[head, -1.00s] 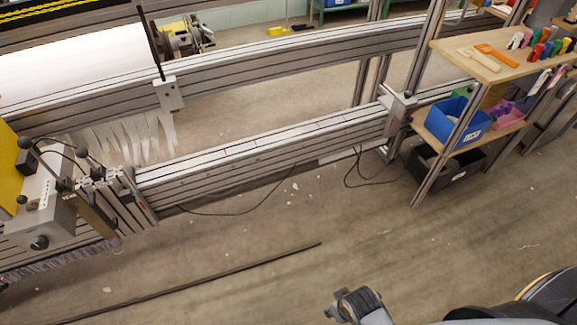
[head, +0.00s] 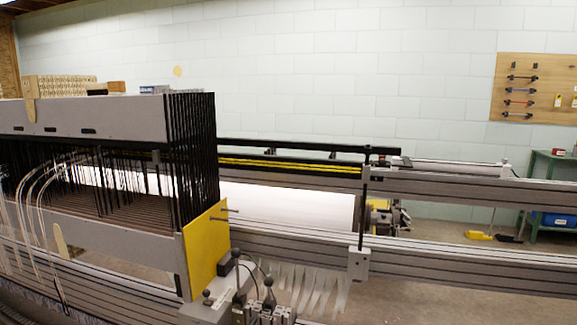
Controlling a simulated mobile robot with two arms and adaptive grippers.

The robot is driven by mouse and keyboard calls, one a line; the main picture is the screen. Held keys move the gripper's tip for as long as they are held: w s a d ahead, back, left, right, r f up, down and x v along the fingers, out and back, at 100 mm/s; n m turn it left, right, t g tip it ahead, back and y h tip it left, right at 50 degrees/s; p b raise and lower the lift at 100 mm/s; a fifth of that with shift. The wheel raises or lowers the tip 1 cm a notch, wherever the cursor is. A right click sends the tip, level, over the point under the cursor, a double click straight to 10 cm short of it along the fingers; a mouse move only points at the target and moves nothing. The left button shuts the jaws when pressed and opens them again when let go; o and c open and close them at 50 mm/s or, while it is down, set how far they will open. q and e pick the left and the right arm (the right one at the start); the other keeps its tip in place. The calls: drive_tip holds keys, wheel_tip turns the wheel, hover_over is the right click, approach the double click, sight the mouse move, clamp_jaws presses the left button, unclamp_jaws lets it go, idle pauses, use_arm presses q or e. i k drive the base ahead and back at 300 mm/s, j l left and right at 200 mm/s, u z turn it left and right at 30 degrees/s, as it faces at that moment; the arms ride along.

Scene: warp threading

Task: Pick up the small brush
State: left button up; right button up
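I cannot make out a small brush for certain in the head view. A yellow item (head: 478,235) lies on the floor at the right, with a dark item (head: 508,238) beside it. They are too small to identify surely. Neither of my grippers is in view.
A loom with a grey top beam (head: 90,116) and a yellow side panel (head: 206,248) fills the left. Long metal rails (head: 450,255) run to the right. A green bench (head: 555,172) holds a blue bin (head: 550,219). A wooden tool board (head: 535,88) hangs on the wall.

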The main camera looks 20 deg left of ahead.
sight(96, 89)
drive_tip(key=u, duration=1.8)
